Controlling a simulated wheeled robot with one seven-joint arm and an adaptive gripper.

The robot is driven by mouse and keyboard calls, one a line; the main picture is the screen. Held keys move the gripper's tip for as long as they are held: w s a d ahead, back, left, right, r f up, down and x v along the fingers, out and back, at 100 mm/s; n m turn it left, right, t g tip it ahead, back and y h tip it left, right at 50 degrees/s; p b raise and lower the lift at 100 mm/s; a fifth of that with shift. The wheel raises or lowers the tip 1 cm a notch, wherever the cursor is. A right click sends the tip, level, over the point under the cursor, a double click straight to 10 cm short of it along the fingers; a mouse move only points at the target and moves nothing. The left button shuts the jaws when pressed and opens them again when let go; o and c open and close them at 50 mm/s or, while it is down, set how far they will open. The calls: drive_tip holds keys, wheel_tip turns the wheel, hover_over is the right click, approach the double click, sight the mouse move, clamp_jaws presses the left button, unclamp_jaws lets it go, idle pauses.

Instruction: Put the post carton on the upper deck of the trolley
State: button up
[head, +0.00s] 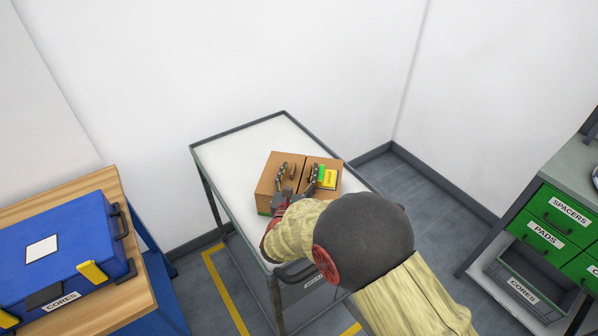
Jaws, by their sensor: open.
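The post carton (268,184) is a brown box with a green and yellow label on its right part. It sits on the white upper deck (232,158) of the trolley, toward the right half of the deck. My gripper (299,172) is open over the carton, its two dark fingers apart above the top face. The wrist hides the carton's near side, and I cannot tell whether the fingers touch it. My arm hides the near right part of the deck.
A blue case (70,250) marked CORES lies on a wooden-topped bench (95,190) at left. Green drawers (557,212) and a grey bin (520,285) stand at right. White walls rise behind the trolley. The left part of the deck is clear.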

drive_tip(key=shift+r, duration=0.1)
drive_tip(key=shift+s+a, duration=0.1)
drive_tip(key=shift+s, duration=0.1)
drive_tip(key=p+v, duration=0.3)
drive_tip(key=v, duration=0.9)
drive_tip(key=d+r+m+g+h, duration=0.2)
drive_tip(key=d+r+m+h, duration=0.15)
drive_tip(key=d, duration=0.25)
drive_tip(key=d+r+m+g+h, duration=0.2)
drive_tip(key=d+r+m, duration=0.15)
drive_tip(key=d, duration=0.35)
drive_tip(key=s+d+r+m+g+h, duration=0.1)
drive_tip(key=s+d+r+m+g, duration=0.1)
drive_tip(key=s+d+m+g, duration=0.35)
drive_tip(key=s+d+r+m+g, duration=0.1)
drive_tip(key=s+d+m+g, duration=0.1)
drive_tip(key=s+d+m, duration=0.5)
drive_tip(key=s+d+r+m+g+y, duration=0.1)
drive_tip(key=s+d+m+g+y, duration=0.25)
drive_tip(key=s+m, duration=0.4)
drive_tip(key=s+a+r+m+t+y, duration=0.3)
drive_tip(key=s+a+r+m+y, duration=0.2)
drive_tip(key=a+m+y, duration=0.1)
drive_tip(key=shift+s+a+r+m+y, duration=0.2)
drive_tip(key=shift+s+a+m+y, duration=0.2)
drive_tip(key=shift+a, duration=0.25)
